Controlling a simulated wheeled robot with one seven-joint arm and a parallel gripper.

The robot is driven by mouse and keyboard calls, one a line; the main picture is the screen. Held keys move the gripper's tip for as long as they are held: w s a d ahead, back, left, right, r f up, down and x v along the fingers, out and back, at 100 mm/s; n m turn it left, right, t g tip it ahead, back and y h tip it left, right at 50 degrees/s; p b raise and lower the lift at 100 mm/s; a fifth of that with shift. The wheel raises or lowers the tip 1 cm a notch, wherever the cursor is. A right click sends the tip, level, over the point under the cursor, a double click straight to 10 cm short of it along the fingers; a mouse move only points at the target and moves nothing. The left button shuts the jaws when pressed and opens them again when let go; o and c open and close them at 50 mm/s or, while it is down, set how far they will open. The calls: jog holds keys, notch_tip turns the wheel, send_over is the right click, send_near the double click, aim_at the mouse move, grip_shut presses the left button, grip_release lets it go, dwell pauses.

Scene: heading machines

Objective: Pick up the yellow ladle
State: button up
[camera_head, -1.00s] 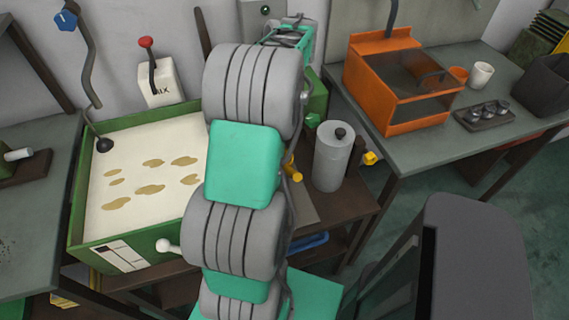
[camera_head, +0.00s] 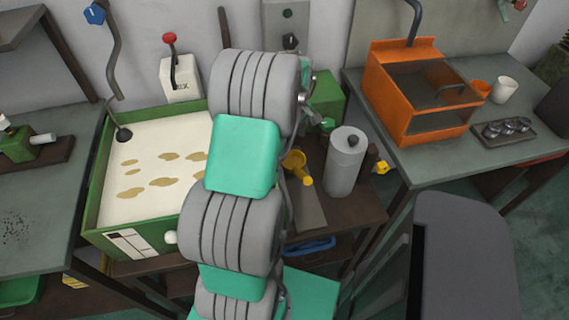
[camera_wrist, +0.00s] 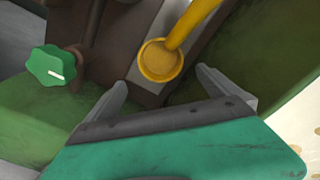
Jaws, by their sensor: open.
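The yellow ladle (camera_head: 294,162) shows in the head view just right of my arm, on the dark bench beside the grey cylinder. In the wrist view the ladle's round bowl (camera_wrist: 160,62) lies ahead of my gripper (camera_wrist: 161,80), and its handle runs up and to the right out of the frame. My gripper is open, with one finger on each side of the bowl's line. The fingers do not visibly touch the ladle. In the head view my gripper is hidden behind my arm.
A green-framed sand tray (camera_head: 95,205) stands left of my arm. A grey cylinder (camera_head: 345,165) stands close right of the ladle. A green knob (camera_wrist: 52,66) is left of my gripper in the wrist view. An orange box (camera_head: 400,125) is on the right table.

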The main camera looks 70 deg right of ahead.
aim_at(295, 160)
jog(key=f, duration=0.5)
jog(key=s+f+p, duration=0.1)
jog(key=f, duration=0.2)
jog(key=shift+s+a+f, duration=0.1)
jog(key=shift+a+f, duration=0.05)
jog(key=shift+a, duration=0.15)
jog(key=c, duration=1.5)
jog(key=shift+o, duration=0.2)
jog(key=shift+r, duration=0.5)
notch_tip(295, 160, up, 3)
jog(key=shift+s+a+f, duration=0.1)
jog(key=shift+f, duration=0.05)
jog(key=a+r, duration=0.1)
jog(key=s+a+r, duration=0.1)
jog(key=r, duration=0.1)
jog(key=s+a+r, duration=0.1)
jog(key=shift+a+r+b, duration=0.15)
jog(key=shift+r+b, duration=0.15)
jog(key=shift+b, duration=0.1)
jog(key=s+a+r, duration=0.1)
jog(key=a, duration=0.2)
jog(key=s+a+r, duration=0.2)
jog(key=s+a+r+b, duration=0.1)
jog(key=s+a, duration=0.1)
jog(key=a, duration=0.1)
jog(key=shift+a+r, duration=0.3)
jog(key=shift+r, duration=0.1)
jog(key=o, duration=0.9)
jog(key=c, duration=0.6)
